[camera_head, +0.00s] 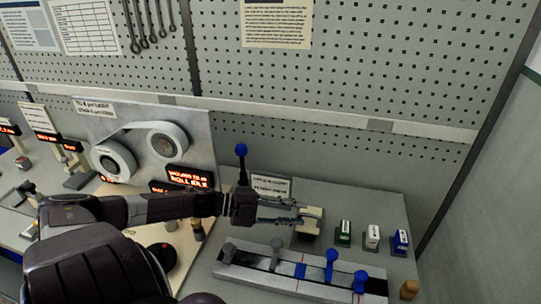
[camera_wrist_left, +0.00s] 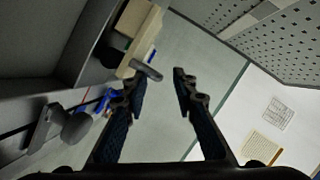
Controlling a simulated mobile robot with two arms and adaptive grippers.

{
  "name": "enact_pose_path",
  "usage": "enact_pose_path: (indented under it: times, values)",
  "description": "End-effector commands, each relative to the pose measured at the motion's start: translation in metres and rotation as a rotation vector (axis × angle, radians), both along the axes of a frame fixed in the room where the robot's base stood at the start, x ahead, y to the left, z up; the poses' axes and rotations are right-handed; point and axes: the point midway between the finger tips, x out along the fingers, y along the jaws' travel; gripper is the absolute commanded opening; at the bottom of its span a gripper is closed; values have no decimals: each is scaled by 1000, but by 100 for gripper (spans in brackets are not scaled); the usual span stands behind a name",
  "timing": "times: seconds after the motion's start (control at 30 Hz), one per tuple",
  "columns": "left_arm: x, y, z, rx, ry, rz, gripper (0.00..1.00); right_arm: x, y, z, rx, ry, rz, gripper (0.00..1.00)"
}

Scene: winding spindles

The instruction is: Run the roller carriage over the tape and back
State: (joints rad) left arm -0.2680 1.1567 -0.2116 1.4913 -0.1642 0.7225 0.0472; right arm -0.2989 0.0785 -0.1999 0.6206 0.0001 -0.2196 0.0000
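My left gripper (camera_head: 298,210) reaches in from the left and has its fingers beside a beige block with a dark lower part (camera_head: 311,219). I cannot tell for sure which piece is the roller carriage. My right gripper is not in view.
Green (camera_head: 343,233), white (camera_head: 373,236) and blue (camera_head: 400,242) small blocks stand right of the beige one. A blue-topped lever (camera_head: 241,151) rises behind my wrist. A panel with two reels (camera_head: 115,160) stands left. A pegboard wall (camera_head: 350,70) closes the back.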

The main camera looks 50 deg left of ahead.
Motion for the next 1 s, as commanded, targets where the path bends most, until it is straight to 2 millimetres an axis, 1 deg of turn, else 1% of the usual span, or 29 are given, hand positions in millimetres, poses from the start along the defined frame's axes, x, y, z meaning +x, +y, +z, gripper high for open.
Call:
enact_pose_path:
  times: [0.03, 0.1, 0.5, 0.73, 1.0]
  values:
    - [-6, 5, 0, 2, 4, -2, 26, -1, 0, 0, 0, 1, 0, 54]
    - [-12, 10, 2, 2, 4, -1, 26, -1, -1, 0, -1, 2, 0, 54]
    - [-43, 39, 12, 2, 2, -1, 26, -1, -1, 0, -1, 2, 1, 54]
    - [-55, 50, 16, 1, 1, 0, 26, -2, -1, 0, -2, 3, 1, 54]
    - [-58, 53, 18, 1, 0, 1, 26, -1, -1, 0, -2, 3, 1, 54]
